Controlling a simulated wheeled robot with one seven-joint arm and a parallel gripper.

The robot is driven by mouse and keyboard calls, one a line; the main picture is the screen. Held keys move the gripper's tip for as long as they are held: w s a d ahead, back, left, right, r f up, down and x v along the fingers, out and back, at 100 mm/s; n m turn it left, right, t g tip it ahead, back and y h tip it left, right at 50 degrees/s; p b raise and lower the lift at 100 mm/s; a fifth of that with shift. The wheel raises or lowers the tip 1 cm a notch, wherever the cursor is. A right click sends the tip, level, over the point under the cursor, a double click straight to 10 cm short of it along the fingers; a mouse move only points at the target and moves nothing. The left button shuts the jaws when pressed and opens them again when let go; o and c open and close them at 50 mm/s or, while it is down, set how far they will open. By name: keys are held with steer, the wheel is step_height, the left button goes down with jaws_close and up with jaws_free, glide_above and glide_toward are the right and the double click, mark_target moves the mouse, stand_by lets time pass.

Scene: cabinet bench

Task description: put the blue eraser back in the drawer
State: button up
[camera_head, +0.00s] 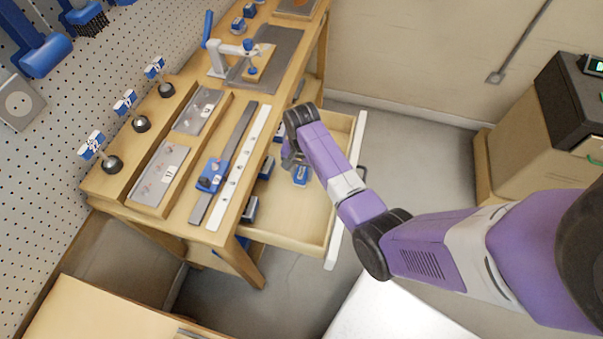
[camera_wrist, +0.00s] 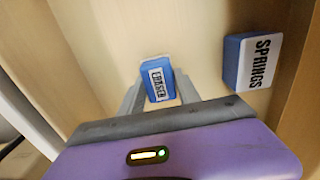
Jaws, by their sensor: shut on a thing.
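The blue eraser (camera_wrist: 158,79), a small block with a white label reading ERASER, is between the two fingers of my gripper (camera_wrist: 157,88) in the wrist view. The gripper is shut on it. In the head view the blue eraser (camera_head: 300,175) shows over the drawer floor, just below my gripper (camera_head: 291,160), which is partly hidden by my arm. The drawer (camera_head: 300,215) is pulled open from the wooden bench, its pale front facing right. I cannot tell whether the eraser touches the drawer floor.
A blue box labelled SPRINGS (camera_wrist: 250,62) lies in the drawer, right of the eraser in the wrist view. Other small dark-blue boxes (camera_head: 250,209) sit along the drawer's bench side. The drawer's near floor is bare. A long metal rule (camera_head: 238,170) lies on the bench top.

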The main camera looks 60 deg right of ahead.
mark_target(302, 171)
steer(key=o, duration=1.2)
step_height(302, 171, up, 12)
steer(key=shift+r, duration=0.15)
stand_by(0.4)
